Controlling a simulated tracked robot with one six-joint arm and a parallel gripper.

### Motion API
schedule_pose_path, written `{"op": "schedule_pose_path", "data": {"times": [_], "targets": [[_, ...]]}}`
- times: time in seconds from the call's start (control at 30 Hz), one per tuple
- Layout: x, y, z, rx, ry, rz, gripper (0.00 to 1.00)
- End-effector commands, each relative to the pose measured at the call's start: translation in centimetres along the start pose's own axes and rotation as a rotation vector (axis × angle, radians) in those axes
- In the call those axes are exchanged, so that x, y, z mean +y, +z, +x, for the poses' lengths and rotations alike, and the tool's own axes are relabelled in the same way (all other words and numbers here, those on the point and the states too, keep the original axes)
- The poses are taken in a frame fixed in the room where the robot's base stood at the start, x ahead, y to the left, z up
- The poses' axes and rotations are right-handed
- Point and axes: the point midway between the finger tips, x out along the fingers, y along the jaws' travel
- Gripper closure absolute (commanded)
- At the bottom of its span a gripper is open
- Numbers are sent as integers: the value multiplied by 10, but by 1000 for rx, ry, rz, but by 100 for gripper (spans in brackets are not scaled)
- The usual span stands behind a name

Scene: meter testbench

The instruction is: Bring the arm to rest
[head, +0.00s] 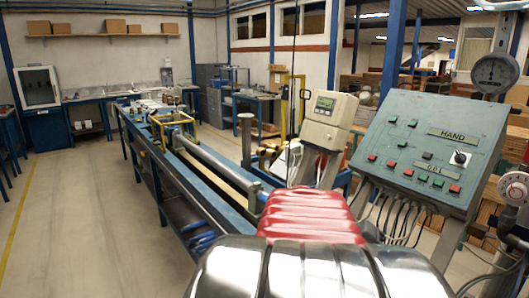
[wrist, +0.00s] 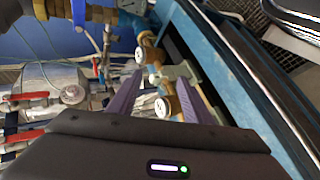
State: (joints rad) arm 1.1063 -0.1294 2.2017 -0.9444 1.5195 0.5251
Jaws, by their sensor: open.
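My gripper (wrist: 161,78) shows in the wrist view as two purple fingers spread apart, with nothing held between them. Beyond and between the fingers are brass fittings (wrist: 149,52) with pale round ends, on a blue bench frame (wrist: 215,60). I cannot tell how far the fingertips are from the fittings. The gripper is not visible in the head view.
A control panel (head: 430,150) with buttons and a grey display meter (head: 325,125) stand on the right. A long blue testbench (head: 205,180) runs into the room. Red-handled valves (wrist: 72,95) lie left of the fingers. Floor (head: 70,230) at left is clear.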

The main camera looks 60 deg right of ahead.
Motion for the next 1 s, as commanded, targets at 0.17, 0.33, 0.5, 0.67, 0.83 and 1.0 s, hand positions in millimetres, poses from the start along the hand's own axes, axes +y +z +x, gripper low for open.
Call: {"op": "schedule_pose_path", "data": {"times": [0.17, 0.33, 0.5, 0.67, 0.83, 1.0], "targets": [[-48, -6, -45, 156, -145, -81, 55], [-93, -3, -90, 297, -286, -163, 55], [-136, 9, -139, 437, -427, -254, 55], [-172, 30, -187, 567, -563, -342, 55], [-204, 63, -237, 696, -708, -441, 55], [-228, 108, -279, 815, -843, -552, 55]]}}
